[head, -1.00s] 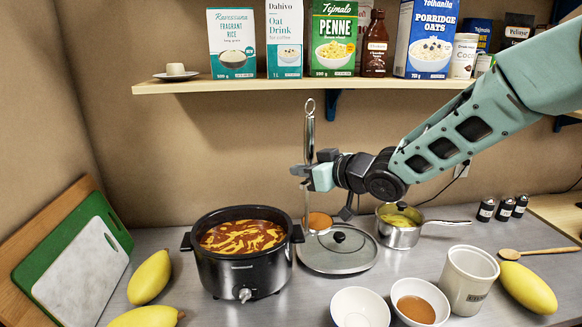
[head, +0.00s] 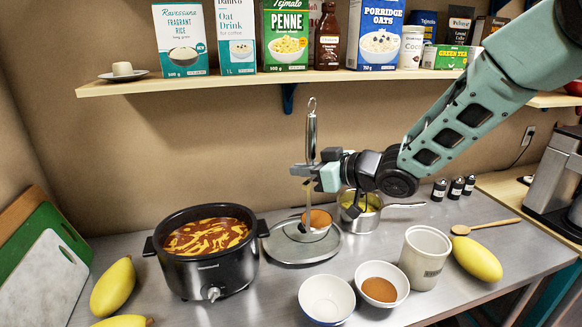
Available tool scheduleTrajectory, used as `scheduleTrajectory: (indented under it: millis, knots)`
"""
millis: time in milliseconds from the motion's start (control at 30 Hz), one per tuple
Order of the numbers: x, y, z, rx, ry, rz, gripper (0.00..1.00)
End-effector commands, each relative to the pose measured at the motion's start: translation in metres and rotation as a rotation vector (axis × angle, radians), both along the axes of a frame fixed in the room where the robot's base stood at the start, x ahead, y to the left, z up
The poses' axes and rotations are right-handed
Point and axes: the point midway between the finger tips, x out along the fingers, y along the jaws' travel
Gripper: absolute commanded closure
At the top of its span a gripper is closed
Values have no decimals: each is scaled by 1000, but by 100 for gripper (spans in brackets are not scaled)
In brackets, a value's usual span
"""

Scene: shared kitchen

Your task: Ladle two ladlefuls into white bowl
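My gripper (head: 312,180) is shut on the upright handle of a metal ladle (head: 311,125). The ladle's bowl (head: 318,219) hangs below and holds orange soup. In the picture it overlaps the glass lid (head: 290,254) lying on the counter; its height above the lid is hard to tell. The black slow cooker (head: 208,272), with orange-red soup streaked yellow, stands to the left. A white bowl (head: 327,298) at the front looks empty. Another white bowl (head: 381,286), right beside it, holds orange-brown contents.
A saucepan (head: 361,215) stands behind the ladle to the right. A cream crock (head: 424,257), a wooden spoon (head: 486,227) and a yellow fruit (head: 477,259) are at the right. More yellow fruit (head: 113,287) and boards (head: 45,270) are left. A loaded shelf (head: 230,84) runs above.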

Motion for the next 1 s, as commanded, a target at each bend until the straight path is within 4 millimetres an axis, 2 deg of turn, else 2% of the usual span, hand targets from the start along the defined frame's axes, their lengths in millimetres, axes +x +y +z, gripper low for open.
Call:
scheduleTrajectory:
  millis: [1000]
  knots:
    - [-14, -97, 1, 1, 1, -2, 100]
